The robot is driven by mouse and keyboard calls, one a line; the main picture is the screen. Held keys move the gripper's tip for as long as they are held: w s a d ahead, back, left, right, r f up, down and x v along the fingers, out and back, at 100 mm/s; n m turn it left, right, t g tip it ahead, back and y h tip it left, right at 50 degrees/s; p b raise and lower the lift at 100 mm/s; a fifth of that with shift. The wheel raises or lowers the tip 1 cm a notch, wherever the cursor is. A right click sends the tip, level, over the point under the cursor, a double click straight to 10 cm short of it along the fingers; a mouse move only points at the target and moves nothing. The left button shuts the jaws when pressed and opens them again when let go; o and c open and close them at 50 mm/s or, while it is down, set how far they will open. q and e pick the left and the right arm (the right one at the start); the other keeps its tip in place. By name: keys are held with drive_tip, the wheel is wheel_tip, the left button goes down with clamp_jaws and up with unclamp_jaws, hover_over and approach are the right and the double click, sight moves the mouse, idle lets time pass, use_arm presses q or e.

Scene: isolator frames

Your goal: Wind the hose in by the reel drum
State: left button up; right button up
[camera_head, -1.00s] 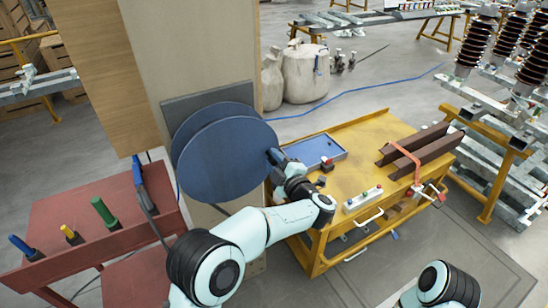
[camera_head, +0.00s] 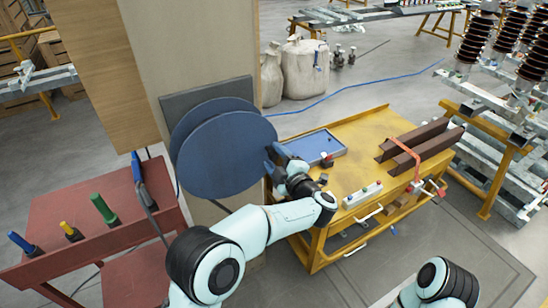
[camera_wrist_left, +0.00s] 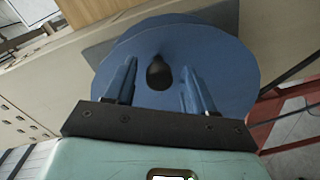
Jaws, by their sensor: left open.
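The blue reel drum (camera_head: 222,155) stands upright on a grey plate fixed to a pale panel. In the left wrist view the drum (camera_wrist_left: 225,62) faces me, with a dark rounded knob (camera_wrist_left: 159,73) on its face. My left gripper (camera_head: 271,158) is at the drum's right edge in the head view, its two blue fingers apart. In the left wrist view my left gripper (camera_wrist_left: 160,78) is open, with the knob showing between its fingers; contact cannot be told. The blue hose (camera_head: 345,90) runs from behind the drum across the floor. My right gripper is out of view.
A yellow cart (camera_head: 375,125) with a blue tray (camera_head: 325,138) and brown beams (camera_head: 420,143) stands right of the drum. A red bench (camera_head: 75,215) with coloured handles is at left. White sacks (camera_head: 304,68) stand behind. Insulator stacks (camera_head: 480,38) are at far right.

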use_arm(q)
drive_tip(key=b+v, duration=0.3)
drive_tip(key=v, duration=0.9)
drive_tip(key=shift+s, duration=0.3)
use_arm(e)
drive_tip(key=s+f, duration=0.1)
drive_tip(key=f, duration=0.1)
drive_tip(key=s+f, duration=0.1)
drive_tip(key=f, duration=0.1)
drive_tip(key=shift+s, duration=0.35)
use_arm(q)
drive_tip(key=shift+d+f, duration=0.1)
drive_tip(key=shift+d, duration=0.05)
